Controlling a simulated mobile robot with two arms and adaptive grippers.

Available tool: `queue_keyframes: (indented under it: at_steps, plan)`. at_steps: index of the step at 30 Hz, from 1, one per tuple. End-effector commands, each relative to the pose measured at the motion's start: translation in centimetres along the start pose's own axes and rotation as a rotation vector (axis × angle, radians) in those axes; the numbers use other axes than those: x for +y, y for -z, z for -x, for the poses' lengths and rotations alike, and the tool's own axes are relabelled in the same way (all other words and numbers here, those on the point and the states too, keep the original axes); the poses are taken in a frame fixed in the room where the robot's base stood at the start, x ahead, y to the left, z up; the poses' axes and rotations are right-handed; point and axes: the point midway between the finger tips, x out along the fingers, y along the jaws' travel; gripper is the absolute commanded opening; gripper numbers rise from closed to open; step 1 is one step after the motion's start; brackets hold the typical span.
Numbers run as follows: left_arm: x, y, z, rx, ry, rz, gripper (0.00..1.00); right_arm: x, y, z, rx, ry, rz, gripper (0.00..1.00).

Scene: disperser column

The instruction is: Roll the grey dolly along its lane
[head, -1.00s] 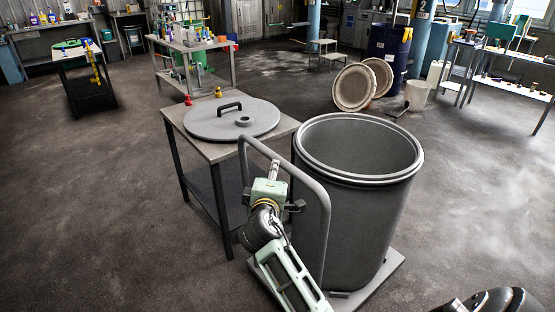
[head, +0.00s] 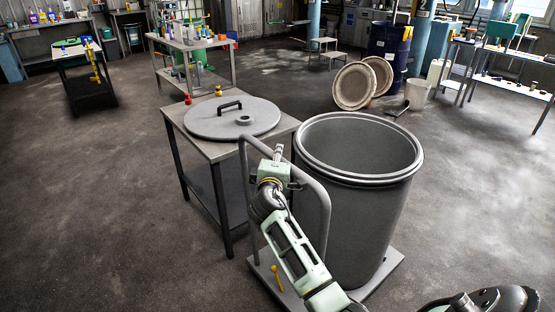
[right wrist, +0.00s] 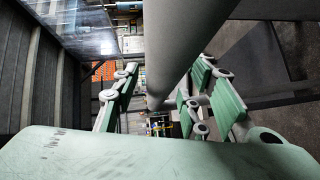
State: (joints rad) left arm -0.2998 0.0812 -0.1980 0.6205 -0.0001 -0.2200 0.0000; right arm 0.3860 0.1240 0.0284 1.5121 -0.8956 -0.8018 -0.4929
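The grey dolly (head: 385,274) is a flat platform on the floor with an upright tubular handle (head: 326,208) on its left side. A large open grey drum (head: 350,230) stands upright on it. My right gripper (head: 276,154) is at the handle in the head view, partly in front of it. In the right wrist view, a thick grey bar (right wrist: 185,40), apparently the handle, passes between the spread fingers of the right gripper (right wrist: 168,95). I see no clear grip on it. My left gripper is out of view. My arm hides part of the platform.
A small table (head: 165,108) with a round grey lid (head: 232,118) stands close to the left of the dolly. A small yellow object (head: 277,278) shows at the platform's front left. Round lids (head: 354,87) and a blue drum (head: 388,50) stand behind.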

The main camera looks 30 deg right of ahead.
Motion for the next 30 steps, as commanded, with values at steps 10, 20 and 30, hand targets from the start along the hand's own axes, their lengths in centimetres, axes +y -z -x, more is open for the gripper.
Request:
queue_keyframes:
  at_steps: [10, 20, 30]
  plan:
    - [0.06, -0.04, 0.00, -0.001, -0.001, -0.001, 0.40, -0.03, 0.01, 0.04, 0.000, 0.000, 0.000, 0.09]
    - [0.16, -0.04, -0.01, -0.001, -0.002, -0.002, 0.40, -0.05, 0.02, 0.05, 0.000, 0.001, -0.001, 0.00]
    - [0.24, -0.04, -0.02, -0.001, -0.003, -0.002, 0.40, -0.15, 0.22, 0.22, 0.001, 0.002, -0.002, 0.00]
